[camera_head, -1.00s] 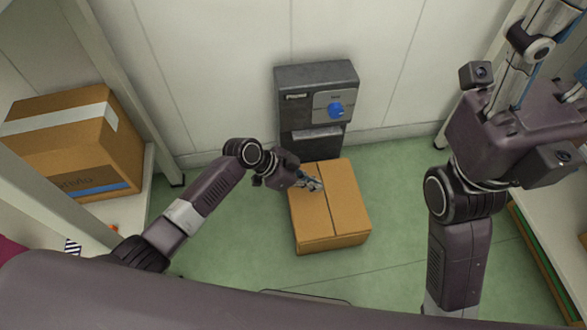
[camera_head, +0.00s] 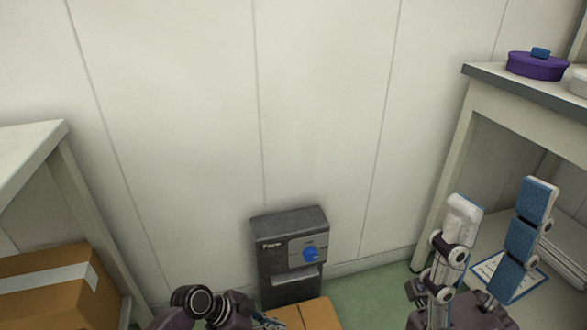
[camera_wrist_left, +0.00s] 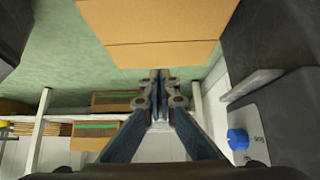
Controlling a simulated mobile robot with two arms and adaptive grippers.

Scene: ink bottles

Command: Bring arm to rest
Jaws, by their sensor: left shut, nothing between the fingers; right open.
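My right gripper (camera_head: 490,238) stands upright at the lower right of the head view. Its two blue-padded fingers are spread apart with nothing between them. My left arm shows only at the bottom edge of the head view, with the left gripper (camera_head: 268,321) just entering the frame near a cardboard box. In the left wrist view the left gripper (camera_wrist_left: 160,78) has its fingertips together and holds nothing. The cardboard box (camera_wrist_left: 155,22) lies just beyond the fingertips in that view; whether they touch cannot be told.
A dark grey dispenser-like unit (camera_head: 290,255) with a blue knob (camera_head: 310,253) stands against the wall. A shelf (camera_head: 530,105) at right bears a purple round container (camera_head: 537,66). A taped cardboard box (camera_head: 50,290) is at lower left. Green floor (camera_head: 375,300) is open between.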

